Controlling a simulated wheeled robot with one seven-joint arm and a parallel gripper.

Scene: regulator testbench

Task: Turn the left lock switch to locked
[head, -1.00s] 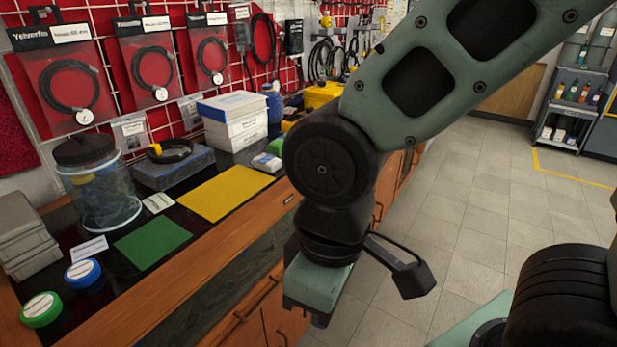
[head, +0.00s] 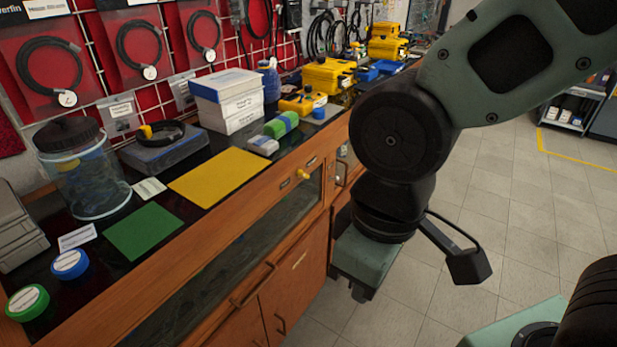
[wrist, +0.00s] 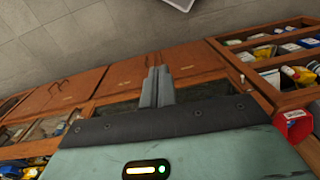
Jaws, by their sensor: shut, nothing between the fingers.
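No second switch can be made out. My gripper (head: 359,294) hangs below and to the right of the knob in the head view, in front of the cabinet and apart from it. In the wrist view, the fingers of my gripper (wrist: 157,84) are together and empty, and I cannot make out the knob.
The bench top holds a yellow mat (head: 221,176), a green mat (head: 144,231), a clear jar (head: 84,180) and yellow cases (head: 329,75). Wooden cabinet doors (head: 294,285) run below. The tiled floor (head: 485,215) to the right is open. The wrist view shows open shelves (wrist: 285,55).

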